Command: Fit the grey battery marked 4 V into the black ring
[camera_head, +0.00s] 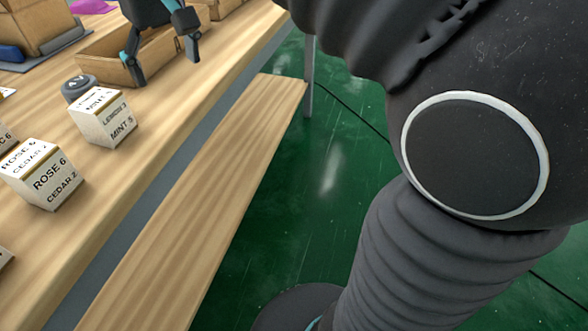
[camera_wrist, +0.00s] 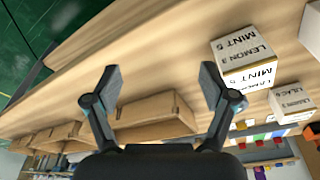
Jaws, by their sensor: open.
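A short grey cylinder (camera_head: 78,88) with pale marks on its dark top stands on the table in the head view. It looks like the battery, but I cannot read the mark. It is just behind the white MINT 5 box. My gripper (camera_head: 166,70) is open and empty, to the right of the cylinder and apart from it, in front of an open cardboard tray. In the wrist view my gripper (camera_wrist: 158,84) has its fingers wide apart with nothing between them. I cannot make out the black ring in either view.
The MINT 5 and LEMON 3 box (camera_head: 104,117) stands close to the cylinder, and the ROSE 6 box (camera_head: 44,175) is nearer. A cardboard tray (camera_head: 150,58) lies behind my gripper. A blue item (camera_head: 10,54) lies at far left. The wooden bench (camera_head: 200,190) is bare.

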